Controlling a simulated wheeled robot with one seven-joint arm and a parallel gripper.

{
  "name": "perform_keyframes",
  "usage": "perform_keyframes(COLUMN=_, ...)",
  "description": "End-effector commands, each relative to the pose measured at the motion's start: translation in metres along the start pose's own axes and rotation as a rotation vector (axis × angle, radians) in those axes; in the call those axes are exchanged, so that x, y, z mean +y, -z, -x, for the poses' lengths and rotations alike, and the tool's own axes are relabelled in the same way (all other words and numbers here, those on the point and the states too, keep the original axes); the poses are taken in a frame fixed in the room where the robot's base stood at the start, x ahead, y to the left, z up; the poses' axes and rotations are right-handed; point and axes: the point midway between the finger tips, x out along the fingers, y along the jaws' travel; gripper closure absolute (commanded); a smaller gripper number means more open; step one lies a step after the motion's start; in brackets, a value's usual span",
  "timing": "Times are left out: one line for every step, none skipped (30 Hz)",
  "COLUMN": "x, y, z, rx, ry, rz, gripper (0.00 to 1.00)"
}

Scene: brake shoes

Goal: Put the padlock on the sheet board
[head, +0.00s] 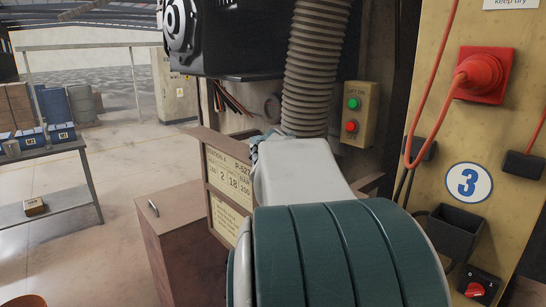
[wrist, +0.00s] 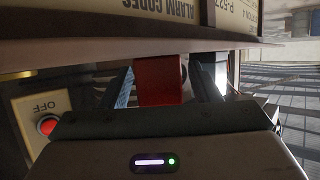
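The sheet board (head: 217,197) stands left of my arm in the head view, with printed sheets in its frame. The padlock's far end and any shackle are hidden by the board's edge. In the head view my arm hides the padlock and most of the gripper.
A control box (head: 360,113) with green and red buttons is on the wall right of the ribbed hose (head: 316,65). A brown cabinet (head: 175,235) stands below left of the board. A yellow panel (head: 440,110) with a red plug is at right. Open floor lies left.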

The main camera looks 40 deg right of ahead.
Motion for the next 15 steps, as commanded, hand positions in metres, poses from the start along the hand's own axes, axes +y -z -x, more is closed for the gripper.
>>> perform_keyframes(x=0.0, y=0.0, z=0.0, rx=0.0, ry=0.0, rz=0.0, gripper=0.44)
perform_keyframes(x=0.0, y=0.0, z=0.0, rx=0.0, ry=0.0, rz=0.0, gripper=0.44)
perform_keyframes(x=0.0, y=0.0, z=0.0, rx=0.0, ry=0.0, rz=0.0, gripper=0.44)
perform_keyframes(x=0.0, y=0.0, z=0.0, rx=0.0, ry=0.0, rz=0.0, gripper=0.44)
perform_keyframes(x=0.0, y=0.0, z=0.0, rx=0.0, ry=0.0, rz=0.0, gripper=0.44)
perform_keyframes(x=0.0, y=0.001, z=0.0, rx=0.0, ry=0.0, rz=0.0, gripper=0.44)
perform_keyframes(x=0.0, y=0.001, z=0.0, rx=0.0, ry=0.0, rz=0.0, gripper=0.44)
perform_keyframes(x=0.0, y=0.002, z=0.001, rx=0.0, ry=0.0, rz=0.0, gripper=0.44)
perform_keyframes(x=0.0, y=0.003, z=0.001, rx=0.0, ry=0.0, rz=0.0, gripper=0.44)
perform_keyframes(x=0.0, y=0.004, z=0.002, rx=0.0, ry=-0.001, rz=-0.001, gripper=0.44)
perform_keyframes(x=0.0, y=0.004, z=0.004, rx=0.001, ry=0.0, rz=0.0, gripper=0.44)
perform_keyframes(x=-0.001, y=0.004, z=0.009, rx=0.001, ry=0.0, rz=0.002, gripper=0.44)
perform_keyframes(x=-0.001, y=0.004, z=0.013, rx=0.002, ry=0.001, rz=0.001, gripper=0.44)
perform_keyframes(x=-0.001, y=0.005, z=0.018, rx=0.003, ry=0.001, rz=0.0, gripper=0.44)
perform_keyframes(x=-0.001, y=0.004, z=0.025, rx=0.003, ry=0.002, rz=0.0, gripper=0.44)
